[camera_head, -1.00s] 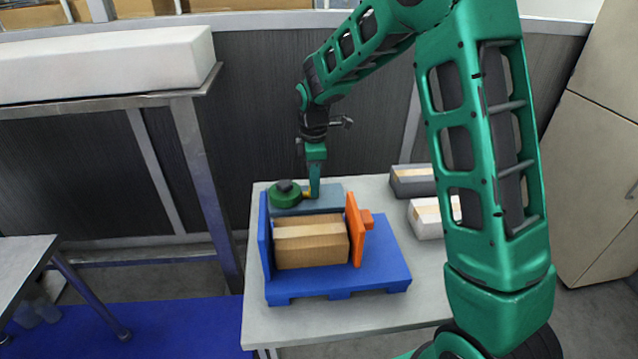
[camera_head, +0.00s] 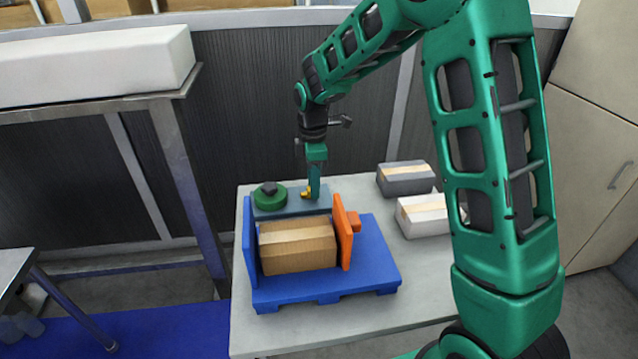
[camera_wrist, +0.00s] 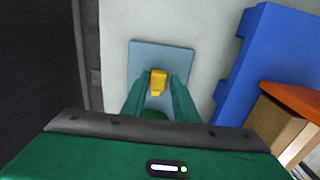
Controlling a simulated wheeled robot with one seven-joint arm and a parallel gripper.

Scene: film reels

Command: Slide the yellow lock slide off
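The yellow lock slide (camera_head: 306,193) is at the tip of my gripper (camera_head: 313,196), low over the grey-blue base plate (camera_head: 292,209). In the wrist view the yellow lock slide (camera_wrist: 158,78) sits between the two green fingers, which are close on both sides of it. The green round reel (camera_head: 267,198) with a dark knob on top is on the plate's left part, with a clear gap between it and the slide. In the wrist view my gripper mostly hides the reel.
A blue pallet (camera_head: 372,266) with an orange end plate (camera_head: 343,228) and a cardboard box (camera_head: 298,250) stands in front of the plate. Grey (camera_head: 405,179) and white (camera_head: 422,217) boxes stand to the right on the table (camera_head: 245,330).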

